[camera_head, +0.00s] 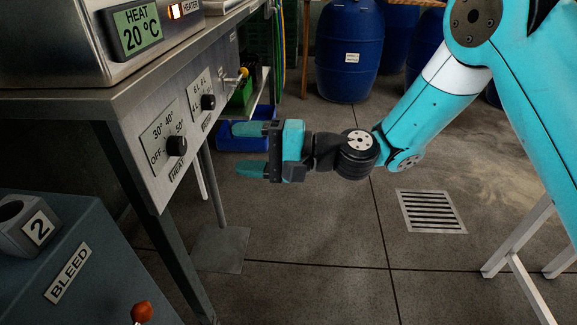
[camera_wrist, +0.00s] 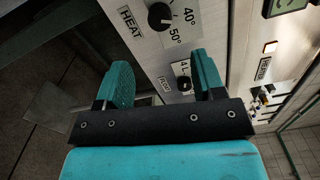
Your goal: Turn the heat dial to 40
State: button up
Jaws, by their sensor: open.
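The heat dial (camera_head: 176,145) is a black knob on the slanted metal panel under the counter at left. Around it are the marks OFF, 30°, 40° and 50°, with a HEAT label below. It also shows at the top of the wrist view (camera_wrist: 160,16), near its 40° and 50° marks. I cannot tell for certain which mark the knob points at. My gripper (camera_head: 240,148) is open and empty, its teal fingers pointing left toward the panel, apart from the dial. In the wrist view, my fingers (camera_wrist: 160,72) stand spread, with the heat dial beyond them.
A second black knob (camera_head: 208,102) sits beside the heat dial, farther along the panel. A display (camera_head: 138,28) above reads HEAT 20 °C, next to a lit HEATER lamp (camera_head: 174,9). A grey BLEED box (camera_head: 68,272) stands at lower left. Blue barrels (camera_head: 349,55) stand behind.

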jog(key=d+b, duration=0.7)
jog(key=b, duration=0.4)
jog(key=shift+s, duration=0.3)
jog(key=s+d+f+n+g+h+p, duration=0.1)
jog(key=s+d+f+n+h+p, duration=0.1)
jog(key=s+d+n+h, duration=0.45)
jog(key=s+d+f+n+h+p, duration=0.25)
jog(key=s+d+h, duration=0.5)
jog(key=s, duration=0.45)
notch_tip(320, 180, up, 38)
jog(key=p, duration=3.7)
jog(key=shift+s+d+n, duration=0.25)
jog(key=shift+d+n, duration=0.15)
jog(key=shift+d, duration=0.05)
